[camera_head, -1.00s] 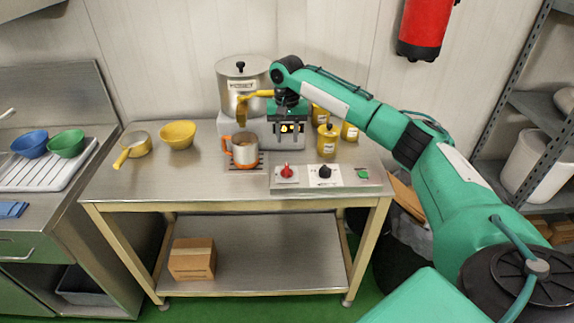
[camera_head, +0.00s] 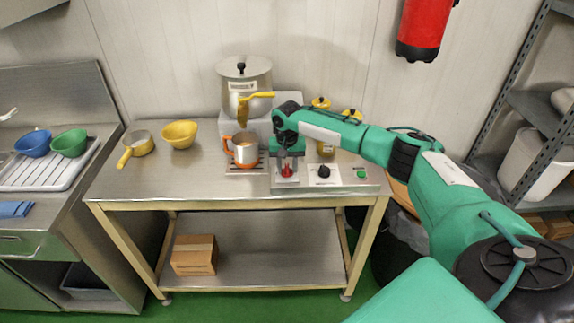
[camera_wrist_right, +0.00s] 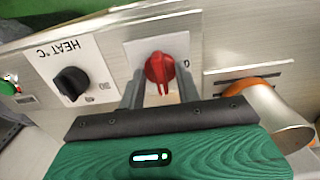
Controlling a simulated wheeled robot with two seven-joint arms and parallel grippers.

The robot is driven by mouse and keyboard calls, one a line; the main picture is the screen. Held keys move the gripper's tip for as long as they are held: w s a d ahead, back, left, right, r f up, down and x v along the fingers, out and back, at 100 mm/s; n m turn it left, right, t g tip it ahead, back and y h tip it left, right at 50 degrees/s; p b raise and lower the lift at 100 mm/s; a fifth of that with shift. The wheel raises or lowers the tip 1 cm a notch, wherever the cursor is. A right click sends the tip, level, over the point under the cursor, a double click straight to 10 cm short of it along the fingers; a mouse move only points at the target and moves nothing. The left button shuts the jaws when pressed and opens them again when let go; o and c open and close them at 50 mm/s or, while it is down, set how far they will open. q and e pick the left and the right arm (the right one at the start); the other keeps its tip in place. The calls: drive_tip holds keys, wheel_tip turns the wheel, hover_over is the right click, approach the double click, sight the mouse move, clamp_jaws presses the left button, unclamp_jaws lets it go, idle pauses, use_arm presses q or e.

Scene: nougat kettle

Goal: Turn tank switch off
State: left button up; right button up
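The red tank switch (camera_head: 286,172) sits on a white plate at the left end of the control panel (camera_head: 342,180). In the right wrist view the red knob (camera_wrist_right: 160,70) lies between the two fingers of my right gripper (camera_wrist_right: 160,90). The fingers stand on either side of it with a narrow gap visible, so the gripper looks open around the knob. In the head view my right gripper (camera_head: 286,166) points down over the switch. Most of the label behind the knob is hidden. My left gripper is not in view.
A black heat knob (camera_head: 323,171) and a green button (camera_head: 361,174) are right of the switch. An orange-handled mug (camera_head: 243,152) stands close to the left.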

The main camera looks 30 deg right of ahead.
clamp_jaws()
drive_tip(key=shift+r, duration=0.1)
drive_tip(key=n+p, duration=0.1)
drive_tip(key=n, duration=0.1)
drive_tip(key=shift+n+p, duration=0.4)
drive_tip(key=n+p, duration=0.1)
drive_tip(key=n, duration=0.2)
drive_tip(key=shift+n, duration=0.4)
drive_tip(key=n+p, duration=0.1)
drive_tip(key=n, duration=1)
drive_tip(key=shift+w, duration=0.1)
drive_tip(key=shift+n, duration=0.3)
